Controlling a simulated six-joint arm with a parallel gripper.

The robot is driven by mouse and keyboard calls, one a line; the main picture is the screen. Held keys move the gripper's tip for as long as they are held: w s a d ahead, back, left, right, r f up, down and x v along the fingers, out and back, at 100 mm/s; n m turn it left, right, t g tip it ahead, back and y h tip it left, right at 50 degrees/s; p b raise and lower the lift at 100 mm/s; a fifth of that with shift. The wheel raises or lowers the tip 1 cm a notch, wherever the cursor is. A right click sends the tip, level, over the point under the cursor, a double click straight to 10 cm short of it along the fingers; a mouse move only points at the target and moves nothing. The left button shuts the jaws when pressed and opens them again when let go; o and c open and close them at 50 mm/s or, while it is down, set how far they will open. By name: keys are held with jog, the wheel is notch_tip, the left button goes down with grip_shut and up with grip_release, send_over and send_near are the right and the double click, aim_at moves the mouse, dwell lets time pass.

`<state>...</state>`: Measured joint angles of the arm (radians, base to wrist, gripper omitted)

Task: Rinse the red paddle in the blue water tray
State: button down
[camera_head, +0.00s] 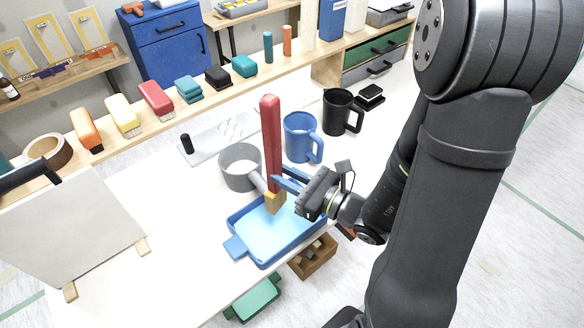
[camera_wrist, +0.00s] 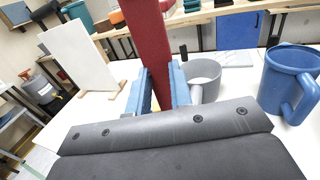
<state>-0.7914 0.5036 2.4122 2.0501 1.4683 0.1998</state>
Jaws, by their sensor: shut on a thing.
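The red paddle (camera_head: 271,140) stands nearly upright, its yellowish lower end (camera_head: 275,202) over the blue water tray (camera_head: 237,247). My gripper (camera_head: 278,183) is shut on the paddle's lower part, with a blue finger on its side. In the wrist view the red paddle (camera_wrist: 150,45) rises between the two blue fingers (camera_wrist: 155,92). The tray holds light blue water. I cannot tell whether the paddle's lower end touches the water.
A grey pot (camera_head: 240,167) stands just behind the tray, with a blue mug (camera_head: 299,138) and a black mug (camera_head: 340,112) to its right. Several brushes line the back shelf. The table between board and tray is clear.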

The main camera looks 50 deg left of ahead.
aim_at(281, 198)
jog(key=shift+f, duration=3.5)
jog(key=shift+f, duration=0.1)
jog(key=shift+f, duration=1.25)
